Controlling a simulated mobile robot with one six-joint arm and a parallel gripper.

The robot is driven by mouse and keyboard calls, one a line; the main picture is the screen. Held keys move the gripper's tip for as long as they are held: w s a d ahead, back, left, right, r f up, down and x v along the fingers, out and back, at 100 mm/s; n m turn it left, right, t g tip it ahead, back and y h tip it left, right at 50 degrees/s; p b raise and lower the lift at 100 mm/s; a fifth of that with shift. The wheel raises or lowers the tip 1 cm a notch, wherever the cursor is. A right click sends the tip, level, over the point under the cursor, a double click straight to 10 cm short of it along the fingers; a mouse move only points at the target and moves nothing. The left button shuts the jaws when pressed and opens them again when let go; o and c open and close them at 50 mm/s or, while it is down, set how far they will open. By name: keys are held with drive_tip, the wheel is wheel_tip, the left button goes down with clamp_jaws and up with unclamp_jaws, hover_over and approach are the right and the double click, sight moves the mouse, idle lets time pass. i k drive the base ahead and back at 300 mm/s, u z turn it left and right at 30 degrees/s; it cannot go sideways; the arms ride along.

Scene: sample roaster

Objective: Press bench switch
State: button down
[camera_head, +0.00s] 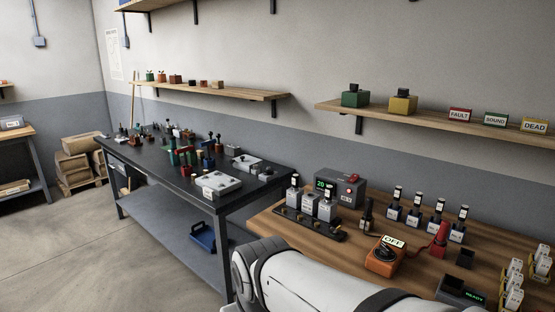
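On the wooden bench, a grey meter (339,188) reads 20, and a black rack (309,224) holds grey blocks. A red-handled item (439,240) stands right of the switch, near a box reading READY (462,292). A dark bench (180,178) stands left, with open floor before it.

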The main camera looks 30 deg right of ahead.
sight(354, 178)
drive_tip(key=z, duration=0.65)
drive_tip(key=i, duration=1)
drive_tip(key=z, duration=0.8)
drive_tip(key=k, duration=0.85)
drive_tip(key=z, duration=0.15)
drive_tip(key=i, duration=0.9)
drive_tip(key=u, duration=0.1)
